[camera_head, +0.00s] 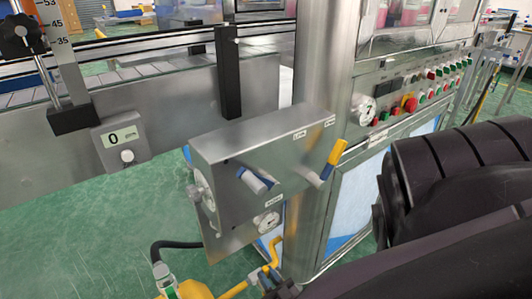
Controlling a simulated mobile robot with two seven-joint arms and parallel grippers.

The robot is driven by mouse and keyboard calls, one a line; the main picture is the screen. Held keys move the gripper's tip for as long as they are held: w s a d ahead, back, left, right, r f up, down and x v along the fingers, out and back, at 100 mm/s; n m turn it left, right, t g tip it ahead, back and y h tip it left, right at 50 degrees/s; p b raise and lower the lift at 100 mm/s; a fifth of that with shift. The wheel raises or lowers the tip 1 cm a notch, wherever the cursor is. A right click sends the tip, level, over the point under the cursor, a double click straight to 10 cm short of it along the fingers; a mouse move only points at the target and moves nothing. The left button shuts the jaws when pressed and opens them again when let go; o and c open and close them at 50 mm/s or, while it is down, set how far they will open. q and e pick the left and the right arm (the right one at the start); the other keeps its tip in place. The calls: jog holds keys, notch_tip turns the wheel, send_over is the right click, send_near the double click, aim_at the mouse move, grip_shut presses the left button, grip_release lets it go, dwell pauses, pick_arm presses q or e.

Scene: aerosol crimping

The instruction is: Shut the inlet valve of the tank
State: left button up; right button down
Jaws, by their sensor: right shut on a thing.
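The yellow tank (192,290) shows only its top at the bottom edge, with a green-marked fitting and black hose (165,275) on its left. A yellow pipe (274,254) bends down to its right. My right gripper (268,281) is at the bottom edge beside this pipe, shut on the inlet valve, whose yellow part (234,290) shows just left of the jaws. The fingers and frame edge hide most of the valve, so its handle angle cannot be told. My left gripper is not in view.
A steel control box (262,155) with blue and yellow levers and gauges stands above the tank. A steel post (322,70) and a button panel (415,95) stand behind it. A conveyor runs at the upper left. Green floor (70,240) is clear at the left.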

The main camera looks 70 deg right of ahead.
jog(key=shift+d, duration=0.1)
jog(key=c, duration=1.1)
grip_release()
jog(key=shift+o, duration=0.2)
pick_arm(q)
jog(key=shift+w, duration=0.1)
pick_arm(e)
jog(key=shift+r+p, duration=0.35)
jog(key=shift+r, duration=0.15)
notch_tip(320, 180, up, 11)
jog(key=p, duration=0.5)
jog(key=shift+w+r, duration=0.15)
jog(key=shift+r, duration=0.05)
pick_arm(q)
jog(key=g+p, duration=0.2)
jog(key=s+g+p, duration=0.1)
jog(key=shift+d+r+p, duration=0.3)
pick_arm(e)
notch_tip(320, 180, up, 8)
jog(key=shift+s+f, duration=0.2)
